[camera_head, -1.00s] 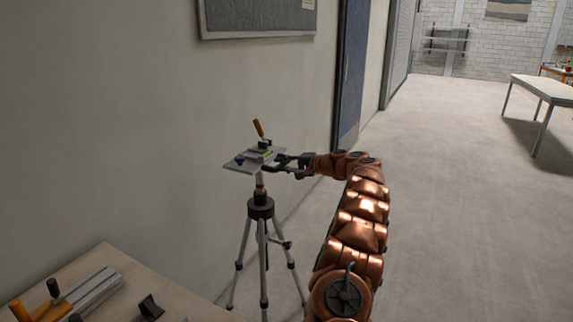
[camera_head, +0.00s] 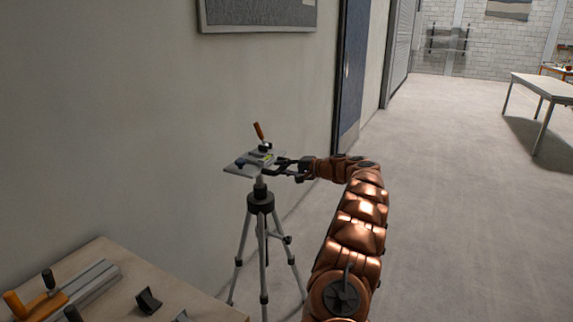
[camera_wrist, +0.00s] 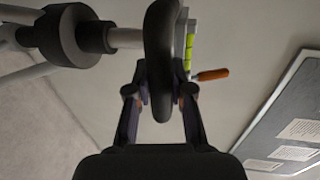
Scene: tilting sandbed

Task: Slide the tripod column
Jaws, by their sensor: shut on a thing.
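The grey tripod (camera_head: 262,240) stands upright by the wall with its legs spread. Its column (camera_head: 261,188) shows as a short length between the black collar (camera_head: 260,202) and the flat head plate (camera_head: 240,170). In the wrist view the column (camera_wrist: 126,38) runs sideways from the collar (camera_wrist: 75,36) to a dark rounded piece (camera_wrist: 160,60) of the tripod head. My gripper (camera_wrist: 160,92) is shut on this dark piece, one finger on each side; it reaches the head from the right in the head view (camera_head: 284,165). A green level vial (camera_wrist: 187,52) and orange handle (camera_head: 259,131) are on the head.
A wooden bench (camera_head: 95,258) at the lower left holds a rail (camera_head: 85,290) and clamps with orange and black handles. The wall is close behind the tripod. Open floor (camera_head: 440,220) lies to the right, with a white table (camera_head: 545,88) farther back.

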